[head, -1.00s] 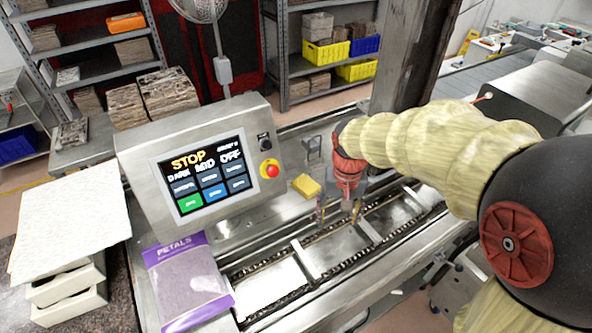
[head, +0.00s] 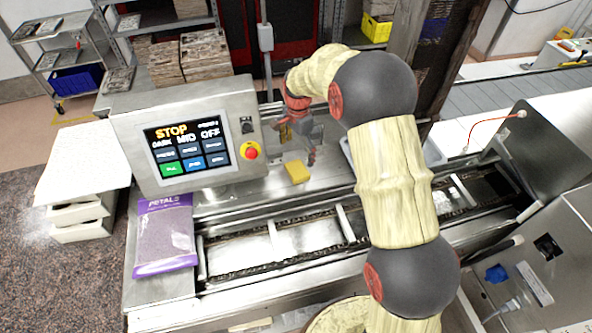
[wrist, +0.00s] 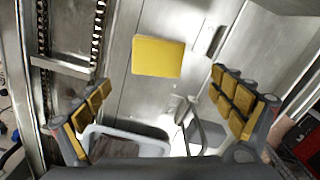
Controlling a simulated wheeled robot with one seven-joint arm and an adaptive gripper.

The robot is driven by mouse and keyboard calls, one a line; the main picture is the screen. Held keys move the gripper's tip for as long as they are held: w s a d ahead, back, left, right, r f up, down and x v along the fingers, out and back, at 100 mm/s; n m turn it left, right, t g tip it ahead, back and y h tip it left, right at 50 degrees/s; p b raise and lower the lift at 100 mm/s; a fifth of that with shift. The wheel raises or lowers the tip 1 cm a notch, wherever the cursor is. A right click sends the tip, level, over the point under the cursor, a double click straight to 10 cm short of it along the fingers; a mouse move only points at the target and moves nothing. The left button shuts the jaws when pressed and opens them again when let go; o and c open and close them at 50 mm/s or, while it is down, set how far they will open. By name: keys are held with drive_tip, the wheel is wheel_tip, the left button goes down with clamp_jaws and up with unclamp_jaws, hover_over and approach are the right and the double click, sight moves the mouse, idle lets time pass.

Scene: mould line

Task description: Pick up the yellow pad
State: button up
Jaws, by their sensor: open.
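The yellow pad (head: 297,172) lies flat on the steel deck, right of the control screen and behind the chain conveyor. In the wrist view the pad (wrist: 158,57) shows whole, ahead of the fingers and near the middle. My gripper (wrist: 165,112) is open, with a yellow-padded finger on each side and nothing between them. In the head view my gripper (head: 298,143) is just behind the pad, apart from it, and partly blurred with the wrist.
The control panel (head: 187,135) with a red stop button (head: 250,151) stands left of the pad. A purple petals bag (head: 165,235) lies in front of it. The chain conveyor (head: 285,245) runs along the front. A grey-rimmed bin (wrist: 128,132) lies below the pad in the wrist view.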

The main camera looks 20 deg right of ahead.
sight(298, 169)
drive_tip(key=shift+m, duration=0.4)
drive_tip(key=shift+a+m, duration=0.15)
drive_tip(key=shift+m, duration=0.25)
drive_tip(key=shift+f, duration=0.15)
drive_tip(key=f+p, duration=0.1)
drive_tip(key=f, duration=0.6)
drive_tip(key=shift+s+f+p, duration=0.2)
drive_tip(key=shift+f+p, duration=0.05)
drive_tip(key=shift+p, duration=0.15)
drive_tip(key=shift+c, duration=1)
drive_tip(key=c, duration=1.1)
